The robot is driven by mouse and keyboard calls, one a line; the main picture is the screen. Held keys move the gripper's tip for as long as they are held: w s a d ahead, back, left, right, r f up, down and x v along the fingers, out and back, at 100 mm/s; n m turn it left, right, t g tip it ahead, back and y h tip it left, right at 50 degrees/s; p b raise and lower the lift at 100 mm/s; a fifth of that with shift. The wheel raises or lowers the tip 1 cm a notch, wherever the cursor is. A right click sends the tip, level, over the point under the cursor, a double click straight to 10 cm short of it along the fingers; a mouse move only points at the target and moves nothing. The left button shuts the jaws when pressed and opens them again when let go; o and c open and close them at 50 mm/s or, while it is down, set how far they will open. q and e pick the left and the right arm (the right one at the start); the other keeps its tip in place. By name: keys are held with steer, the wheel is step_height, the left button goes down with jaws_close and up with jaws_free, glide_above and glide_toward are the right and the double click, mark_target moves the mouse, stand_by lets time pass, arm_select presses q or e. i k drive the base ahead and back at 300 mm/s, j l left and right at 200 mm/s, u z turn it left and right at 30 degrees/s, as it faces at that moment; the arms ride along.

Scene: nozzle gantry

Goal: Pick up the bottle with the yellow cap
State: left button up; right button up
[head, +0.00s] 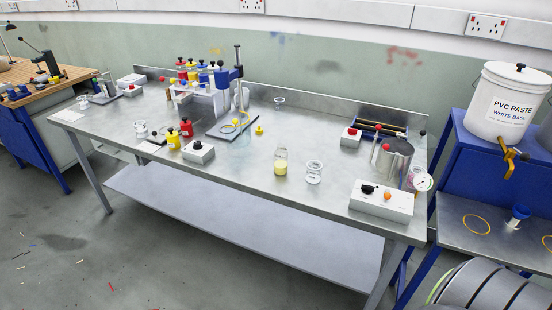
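I cannot make out for certain which bottle has a yellow cap. A clear glass bottle or jar (281,162) with yellow contents stands upright near the middle front of the steel bench (240,165). A small yellow piece (259,130) lies behind it, to the left. Neither of my grippers is in view.
A glass beaker (314,172) stands right of the jar. Grey control boxes (198,151) (381,201) and a metal pot (391,158) are also on the bench. The front middle has bare steel.

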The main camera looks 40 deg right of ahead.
mark_target(281, 156)
steer(key=z, duration=1.4)
